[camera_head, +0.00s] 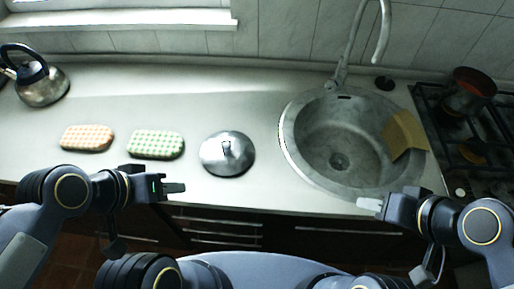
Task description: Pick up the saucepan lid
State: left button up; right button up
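The saucepan lid (226,156) is a round, shiny metal lid with a raised handle on top. It lies on the counter left of the sink. My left gripper (176,187) is left of the lid and nearer to me, by the counter's front edge, not touching it. My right gripper (368,204) is well to the right, in front of the sink. Both sets of fingers are small and seen from the side, so their opening is unclear. I see nothing held in either.
A green patterned pad (156,145) and an orange patterned pad (87,138) lie left of the lid. A kettle (41,86) stands at far left. The sink (300,165) is right of the lid, with a tan item (404,133). A red pot (467,93) sits on the stove.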

aim_at(226, 153)
jog(key=j+z, duration=0.1)
jog(key=z, duration=0.7)
jog(key=j+z, duration=0.15)
jog(key=z, duration=0.25)
jog(key=k+z, duration=0.1)
jog(key=z, duration=0.3)
jog(key=k+j, duration=0.65)
